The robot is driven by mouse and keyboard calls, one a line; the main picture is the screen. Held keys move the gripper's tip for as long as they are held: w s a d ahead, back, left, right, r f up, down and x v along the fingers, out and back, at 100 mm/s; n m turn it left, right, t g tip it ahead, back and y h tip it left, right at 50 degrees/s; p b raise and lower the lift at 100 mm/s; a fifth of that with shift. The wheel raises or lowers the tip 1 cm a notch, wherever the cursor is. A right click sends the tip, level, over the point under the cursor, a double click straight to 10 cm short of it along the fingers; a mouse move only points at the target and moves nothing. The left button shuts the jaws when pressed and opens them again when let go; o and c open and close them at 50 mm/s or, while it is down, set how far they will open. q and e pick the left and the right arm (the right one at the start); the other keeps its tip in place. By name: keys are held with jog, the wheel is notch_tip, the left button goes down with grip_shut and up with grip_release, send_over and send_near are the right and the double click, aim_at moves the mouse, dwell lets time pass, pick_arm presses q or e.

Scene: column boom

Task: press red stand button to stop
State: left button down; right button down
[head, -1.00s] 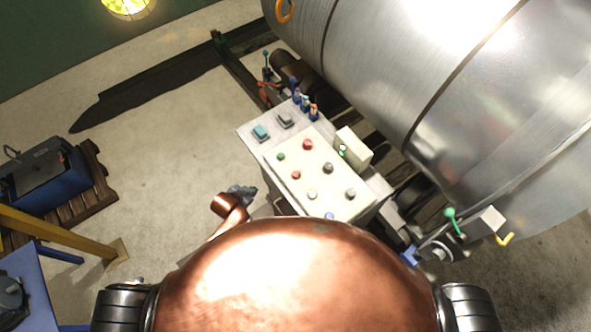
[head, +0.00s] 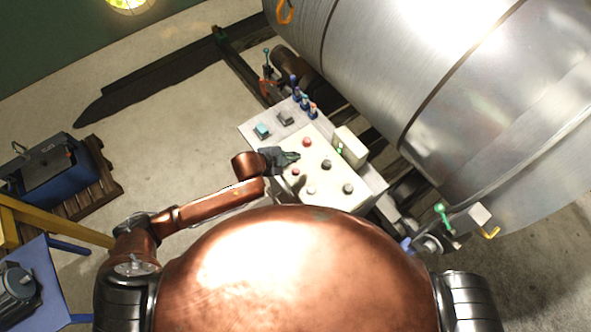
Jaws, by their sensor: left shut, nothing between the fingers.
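The control stand's cream panel (head: 338,190) carries several round buttons. One red button (head: 307,142) is near the panel's upper edge, and another red button (head: 296,171) sits lower, by the left edge. I cannot tell from any label which is the stop. My left gripper (head: 291,157) comes in from the left over the panel's left edge, between the two red buttons. It is shut and empty. It covers the spot of the green button, and I cannot tell whether it touches the panel. My right gripper is not in view.
A large steel cylinder (head: 400,70) fills the upper right. Levers with blue and orange grips (head: 303,102) and a cream box (head: 350,146) stand around the panel. A blue machine on a pallet (head: 60,172) is at left. The floor between is clear.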

pick_arm(q)
jog(key=shift+f, duration=0.1)
jog(key=b, duration=0.7)
send_over(295, 172)
notch_tip(295, 172, down, 6)
jog(key=shift+a+f, duration=0.1)
jog(key=shift+f, duration=0.05)
jog(key=shift+f+b, duration=0.55)
jog(key=shift+f, duration=0.6)
jog(key=shift+f, duration=0.2)
jog(key=shift+f, duration=0.2)
